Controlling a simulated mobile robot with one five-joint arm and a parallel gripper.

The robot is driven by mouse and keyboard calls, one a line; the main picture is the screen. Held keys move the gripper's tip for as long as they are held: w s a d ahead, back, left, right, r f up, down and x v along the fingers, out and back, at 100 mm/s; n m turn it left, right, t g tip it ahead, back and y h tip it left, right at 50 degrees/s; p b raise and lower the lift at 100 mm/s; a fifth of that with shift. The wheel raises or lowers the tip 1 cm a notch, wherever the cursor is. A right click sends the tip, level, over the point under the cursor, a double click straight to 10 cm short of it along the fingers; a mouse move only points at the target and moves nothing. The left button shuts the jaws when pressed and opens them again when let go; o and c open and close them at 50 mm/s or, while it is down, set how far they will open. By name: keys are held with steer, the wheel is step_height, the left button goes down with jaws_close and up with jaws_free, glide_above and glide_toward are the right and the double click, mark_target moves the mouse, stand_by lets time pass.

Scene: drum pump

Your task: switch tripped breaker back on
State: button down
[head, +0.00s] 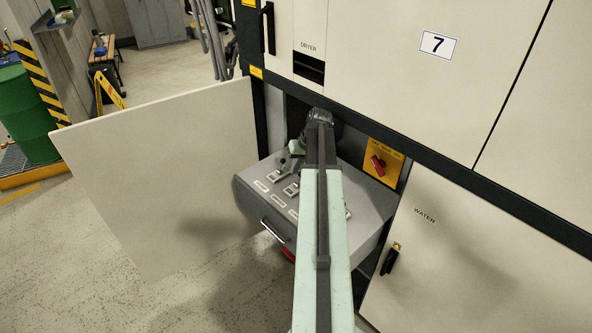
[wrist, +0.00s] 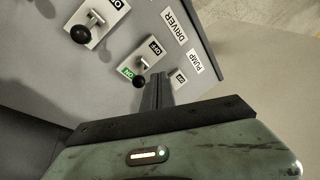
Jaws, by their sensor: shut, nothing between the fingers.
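A grey pulled-out drawer panel (head: 352,181) carries several breaker switches with black-knobbed levers and white name labels. In the wrist view, one breaker (wrist: 96,20) sits at upper left with its black knob (wrist: 80,34) toward the lower left. A second breaker (wrist: 150,54) has an OFF end and a green ON end; its black knob (wrist: 138,81) is near the ON end. Labels there read DRIVER and PUMP. My gripper (wrist: 160,78) is shut and empty, its fingertips just right of that knob; contact cannot be told. A third breaker (wrist: 177,77) is partly hidden by the fingers.
An open cream door (head: 160,175) stands left of the drawer. A red rotary switch (head: 378,166) on a yellow plate is at the right, above the WATER door (head: 470,260). The dark cabinet frame is close above the panel. My arm hides part of the drawer.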

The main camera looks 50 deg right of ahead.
steer(key=a+p+v, duration=0.1)
steer(key=p+v, duration=0.8)
steer(key=v, duration=0.2)
steer(key=shift+w+p, duration=0.3)
steer(key=shift+p, duration=0.1)
steer(key=shift+d+r, duration=0.15)
